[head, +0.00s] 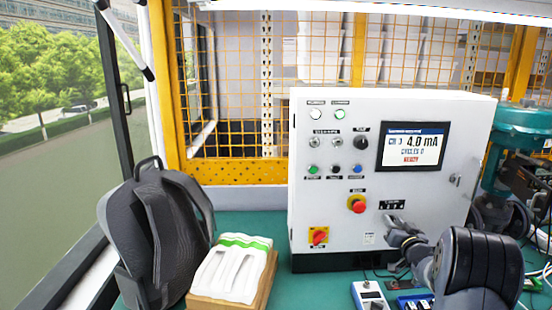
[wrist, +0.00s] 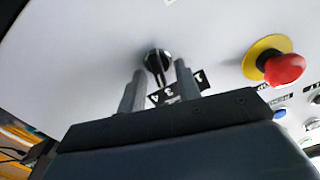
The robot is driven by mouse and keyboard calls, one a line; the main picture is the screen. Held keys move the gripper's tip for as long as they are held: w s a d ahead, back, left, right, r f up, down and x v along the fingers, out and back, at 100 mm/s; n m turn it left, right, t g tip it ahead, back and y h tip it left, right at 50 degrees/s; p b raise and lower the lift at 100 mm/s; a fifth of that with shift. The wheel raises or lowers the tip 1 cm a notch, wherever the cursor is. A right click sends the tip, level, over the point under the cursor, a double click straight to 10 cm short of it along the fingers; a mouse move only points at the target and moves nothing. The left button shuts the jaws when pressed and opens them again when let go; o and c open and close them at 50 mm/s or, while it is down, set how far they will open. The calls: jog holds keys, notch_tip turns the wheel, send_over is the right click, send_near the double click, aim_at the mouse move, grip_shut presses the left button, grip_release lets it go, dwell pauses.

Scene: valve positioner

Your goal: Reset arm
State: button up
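My gripper (head: 390,222) is at the lower right front of the white control cabinet (head: 330,165), just under a small dark label (head: 392,205). In the wrist view my gripper (wrist: 160,84) has its two grey fingers apart. A black rotary knob (wrist: 157,60) shows on the panel between and just beyond the fingertips. I cannot tell whether a finger touches it. Part of a numbered label (wrist: 172,92) shows between the fingers. In the head view the knob is hidden by my gripper. The cabinet screen (head: 412,147) reads 4.0 mA.
A red button on a yellow ring (head: 357,204) sits left of my gripper. A red and yellow switch (head: 319,237) is lower left. A grey backpack (head: 160,235) and a box of white items (head: 235,265) stand left. Small devices (head: 370,296) lie below. A teal valve actuator (head: 522,128) stands right.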

jog(key=shift+s, duration=0.1)
jog(key=s+b, duration=0.2)
jog(key=s, duration=0.8)
jog(key=w+p, duration=0.2)
jog(key=w, duration=0.8)
jog(key=shift+w, duration=0.2)
jog(key=s+a+n+g+h+b, duration=0.1)
jog(key=s+n+b, duration=0.3)
jog(key=s, duration=0.9)
jog(key=shift+s+a+f+h+b, duration=0.25)
jog(key=shift+a+h+b, duration=0.25)
jog(key=shift+b, duration=0.45)
